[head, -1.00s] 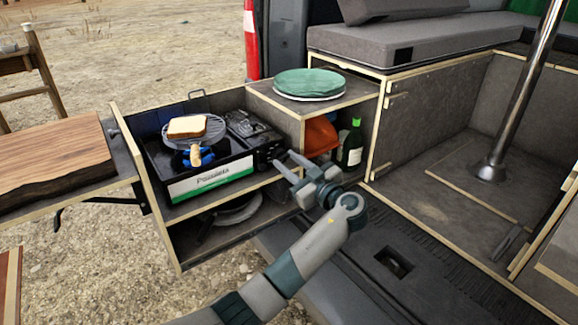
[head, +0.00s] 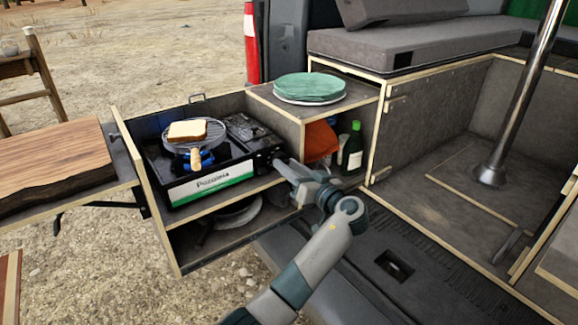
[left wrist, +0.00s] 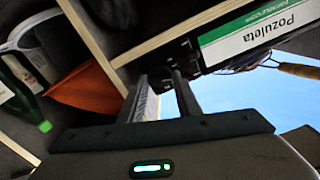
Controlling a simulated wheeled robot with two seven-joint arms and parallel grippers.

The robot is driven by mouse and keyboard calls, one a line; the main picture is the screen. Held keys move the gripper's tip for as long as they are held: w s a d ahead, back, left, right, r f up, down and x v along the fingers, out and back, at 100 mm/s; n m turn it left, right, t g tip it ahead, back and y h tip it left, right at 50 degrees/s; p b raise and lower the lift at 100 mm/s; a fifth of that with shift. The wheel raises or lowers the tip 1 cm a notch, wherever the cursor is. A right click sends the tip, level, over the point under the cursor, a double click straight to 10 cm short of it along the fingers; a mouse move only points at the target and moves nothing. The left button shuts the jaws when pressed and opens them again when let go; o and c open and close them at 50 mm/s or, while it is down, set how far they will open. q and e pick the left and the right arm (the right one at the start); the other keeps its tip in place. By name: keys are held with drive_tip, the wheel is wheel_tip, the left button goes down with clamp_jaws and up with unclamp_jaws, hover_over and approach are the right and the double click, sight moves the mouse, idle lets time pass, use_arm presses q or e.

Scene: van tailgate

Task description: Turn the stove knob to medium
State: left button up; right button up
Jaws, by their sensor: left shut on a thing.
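The black portable stove (head: 240,175) sits on the upper shelf of the pull-out box, a white and green label on its front. A round grill pan (head: 212,132) with a slice of bread (head: 188,131) stands on its burner. My left gripper (head: 278,163) is at the right end of the stove's front and is shut on the stove knob, which its fingers hide. In the left wrist view, the fingers (left wrist: 166,76) reach the stove front beside the label (left wrist: 262,34). The knob's setting cannot be read. My right gripper is not in view.
Green plates (head: 309,86) lie on the raised shelf to the right. Under it stand an orange item (head: 320,141) and a green bottle (head: 353,150), close to my left gripper. A wooden board (head: 50,155) lies at the left. The van floor at right is mostly clear.

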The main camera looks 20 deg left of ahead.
use_arm(q)
drive_tip(key=shift+f+m, duration=0.1)
drive_tip(key=shift+m, duration=0.5)
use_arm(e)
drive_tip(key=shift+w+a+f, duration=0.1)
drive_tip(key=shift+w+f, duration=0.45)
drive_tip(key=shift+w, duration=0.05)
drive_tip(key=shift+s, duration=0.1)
use_arm(q)
drive_tip(key=o, duration=1.1)
drive_tip(key=shift+c, duration=0.2)
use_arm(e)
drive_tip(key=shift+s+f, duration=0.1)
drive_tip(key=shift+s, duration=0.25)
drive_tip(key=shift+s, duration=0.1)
